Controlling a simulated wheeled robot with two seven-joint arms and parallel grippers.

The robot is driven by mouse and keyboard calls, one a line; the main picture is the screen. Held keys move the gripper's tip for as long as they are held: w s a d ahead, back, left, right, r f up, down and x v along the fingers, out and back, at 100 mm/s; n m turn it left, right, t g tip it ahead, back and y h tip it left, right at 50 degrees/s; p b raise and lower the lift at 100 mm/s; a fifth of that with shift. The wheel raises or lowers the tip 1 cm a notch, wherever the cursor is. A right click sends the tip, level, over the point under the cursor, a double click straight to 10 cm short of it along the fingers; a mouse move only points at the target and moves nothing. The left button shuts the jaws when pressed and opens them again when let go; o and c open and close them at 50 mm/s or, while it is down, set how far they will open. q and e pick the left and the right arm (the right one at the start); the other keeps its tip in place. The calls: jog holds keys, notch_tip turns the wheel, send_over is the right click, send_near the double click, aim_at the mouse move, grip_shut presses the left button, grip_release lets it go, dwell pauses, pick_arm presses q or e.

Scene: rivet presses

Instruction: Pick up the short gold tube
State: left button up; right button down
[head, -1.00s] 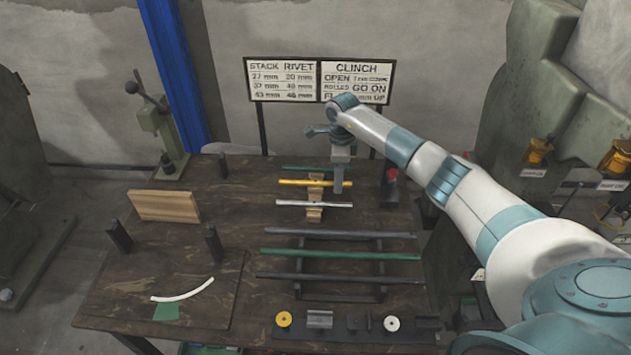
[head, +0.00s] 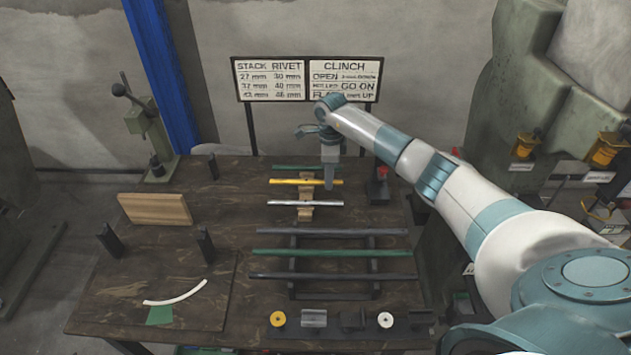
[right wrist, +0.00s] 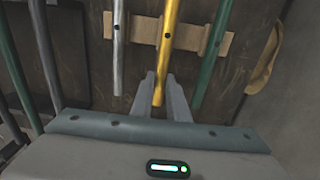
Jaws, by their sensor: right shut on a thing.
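The short gold tube (head: 290,181) lies crosswise over a notched wooden rest at the back of the bench, between a short green tube (head: 292,167) behind it and a short silver tube (head: 285,203) in front. My right gripper (head: 329,185) is at the gold tube's right end, pointing down. In the right wrist view its fingers (right wrist: 160,98) are shut on the end of the gold tube (right wrist: 169,40). I cannot tell whether the tube touches the rest. My left gripper is not in view.
The wooden rest (right wrist: 146,29) runs under the short tubes. Longer tubes lie on a dark rack (head: 292,289) nearer me. A red-topped fixture (head: 379,187) stands just right of the gripper. A wooden board (head: 155,209) and dark posts stand at the left.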

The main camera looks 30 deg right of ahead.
jog(key=shift+r, duration=0.1)
